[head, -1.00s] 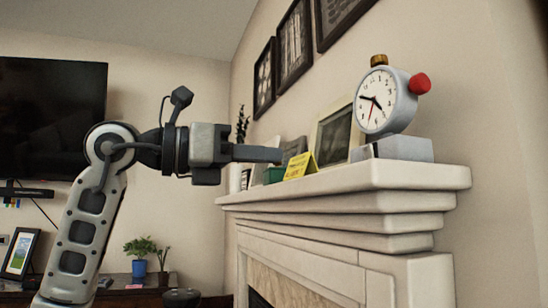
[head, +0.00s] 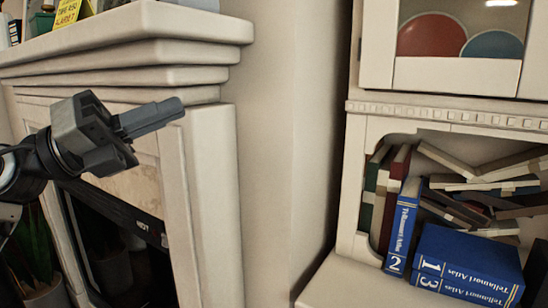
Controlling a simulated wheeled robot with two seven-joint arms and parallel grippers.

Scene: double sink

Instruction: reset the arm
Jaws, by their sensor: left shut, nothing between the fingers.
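My left gripper (head: 150,117) comes in from the left in the head view, in front of the fireplace (head: 198,190) and below its mantel shelf (head: 150,22). Its fingers are shut together with nothing between them and point to the right. It appears tilted a little. My right gripper is not in view.
At the right stands a white cabinet (head: 352,170) with books; blue atlas volumes (head: 468,265) sit at its lower shelf. A yellow card (head: 68,10) stands on the mantel. Bare wall (head: 285,120) lies between fireplace and cabinet. A potted plant (head: 35,245) is at lower left.

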